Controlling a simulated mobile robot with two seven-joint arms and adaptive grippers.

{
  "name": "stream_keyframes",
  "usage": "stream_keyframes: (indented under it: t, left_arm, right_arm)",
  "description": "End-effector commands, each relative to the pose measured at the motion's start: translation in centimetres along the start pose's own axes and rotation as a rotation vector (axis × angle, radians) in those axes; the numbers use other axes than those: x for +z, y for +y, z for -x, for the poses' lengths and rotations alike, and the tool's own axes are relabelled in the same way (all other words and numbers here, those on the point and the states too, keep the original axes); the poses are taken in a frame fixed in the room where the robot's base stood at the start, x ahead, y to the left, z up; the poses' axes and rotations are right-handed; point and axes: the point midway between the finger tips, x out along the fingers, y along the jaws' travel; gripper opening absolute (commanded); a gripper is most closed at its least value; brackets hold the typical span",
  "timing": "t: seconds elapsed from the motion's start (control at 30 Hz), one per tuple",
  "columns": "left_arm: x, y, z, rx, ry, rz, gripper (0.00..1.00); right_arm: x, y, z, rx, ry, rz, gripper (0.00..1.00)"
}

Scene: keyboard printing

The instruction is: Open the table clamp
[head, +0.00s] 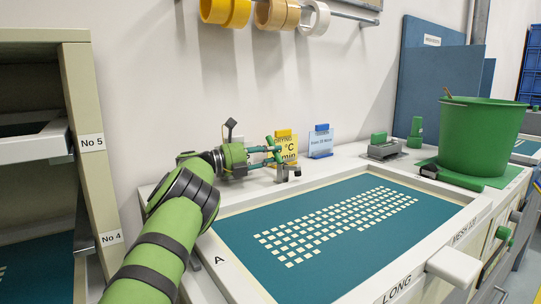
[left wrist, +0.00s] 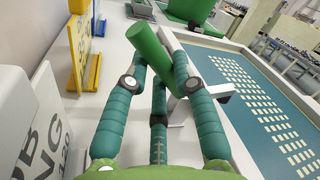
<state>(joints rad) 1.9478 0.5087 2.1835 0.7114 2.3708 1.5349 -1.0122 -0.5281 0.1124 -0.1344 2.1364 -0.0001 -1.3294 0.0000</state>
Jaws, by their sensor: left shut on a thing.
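The table clamp (head: 287,174) is a small grey metal piece with a green handle, at the back edge of the printing frame (head: 228,216) in the head view. My left gripper (head: 277,152) reaches in from the left and is shut on the clamp's handle. In the left wrist view the handle is a thick green cylinder (left wrist: 148,45), tilted, between the teal fingers (left wrist: 160,62). The clamp's metal body (left wrist: 187,103) is partly hidden behind a finger there. My right gripper is not in view.
Yellow (head: 285,143) and blue (head: 321,143) sign cards stand behind the gripper. A green bucket (head: 478,135) stands at the right. A rack (head: 88,130) stands at the left. The teal screen is clear.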

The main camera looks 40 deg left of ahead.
Motion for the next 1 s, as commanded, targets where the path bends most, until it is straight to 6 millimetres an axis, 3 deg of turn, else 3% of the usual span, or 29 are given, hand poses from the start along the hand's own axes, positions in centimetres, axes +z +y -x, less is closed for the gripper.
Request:
stream_keyframes:
  t: [0.13,0.17,0.2,0.57,1.0]
  left_arm:
    - [0.1,-0.1,0.0,0.000,-0.001,-0.001,0.00]
    - [0.1,-0.1,0.0,0.000,-0.001,-0.001,0.38]
    - [0.1,-0.1,0.0,0.000,-0.001,-0.001,0.51]
    - [0.1,0.0,0.2,0.001,-0.001,-0.001,0.51]
    - [0.1,0.0,6.5,0.002,-0.002,-0.001,0.51]
  right_arm:
    - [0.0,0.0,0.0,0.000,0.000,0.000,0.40]
    - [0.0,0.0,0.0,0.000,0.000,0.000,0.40]
    - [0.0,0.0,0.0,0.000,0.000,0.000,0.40]
    - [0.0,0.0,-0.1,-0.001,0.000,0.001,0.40]
    - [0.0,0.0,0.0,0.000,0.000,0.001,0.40]
